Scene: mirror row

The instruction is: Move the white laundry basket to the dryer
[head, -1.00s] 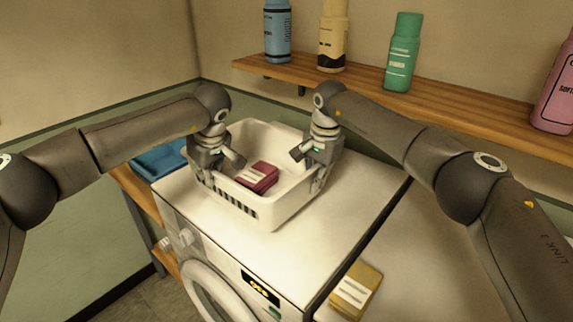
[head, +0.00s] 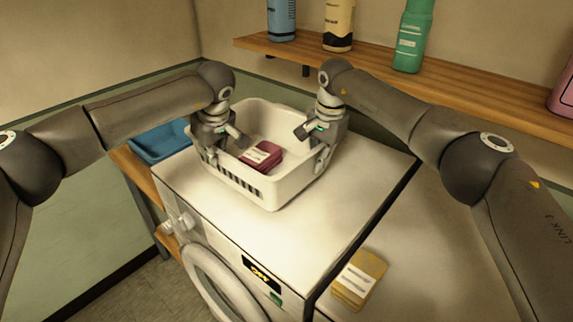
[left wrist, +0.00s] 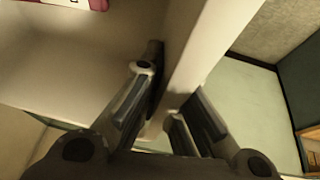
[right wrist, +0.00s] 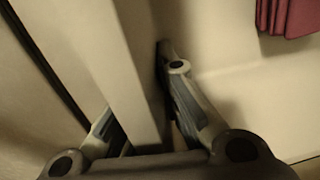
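The white laundry basket (head: 291,195) sits on a white front-loading machine (head: 330,215); whether its base touches the top all round is hard to tell. A dark red item with a white label (head: 262,157) lies inside it. My left gripper (head: 213,158) has its fingers on either side of the basket's left wall, also seen in the left wrist view (left wrist: 170,100). My right gripper (head: 322,160) straddles the opposite wall, also seen in the right wrist view (right wrist: 145,110). Both appear shut on the walls. Which machine is the dryer is not clear.
A second white top (head: 440,265) adjoins on the right across a dark gap, with a yellow box (head: 360,280) near its front left. A blue tray (head: 160,142) stands on a wooden shelf at left. A wall shelf (head: 450,88) with several bottles runs behind.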

